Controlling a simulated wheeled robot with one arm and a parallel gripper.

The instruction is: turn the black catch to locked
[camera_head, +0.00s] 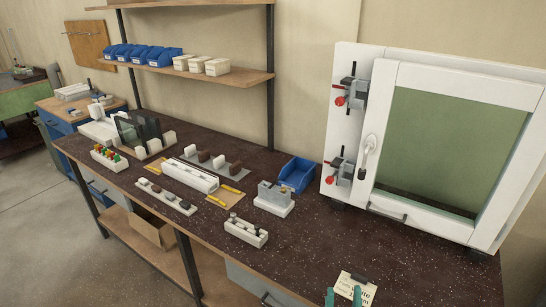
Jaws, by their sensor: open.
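My gripper (343,296) shows at the bottom edge as two teal fingertips with a gap between them. It is open, with a card behind it, and away from the white framed panel (450,78) at the right. Two grey clamp fittings with black parts and red knobs sit on the panel's left side, an upper one (354,92) and a lower one (346,172). I cannot tell which black part is the catch, or its position, at this size. A pale lever handle (370,146) is on the door frame between them.
The dark speckled bench (310,245) is clear in front of the panel. A blue bin (297,174), a grey-topped block (273,198) and a white holder (246,231) stand left of it. A card with a black clip (358,287) is at the front.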

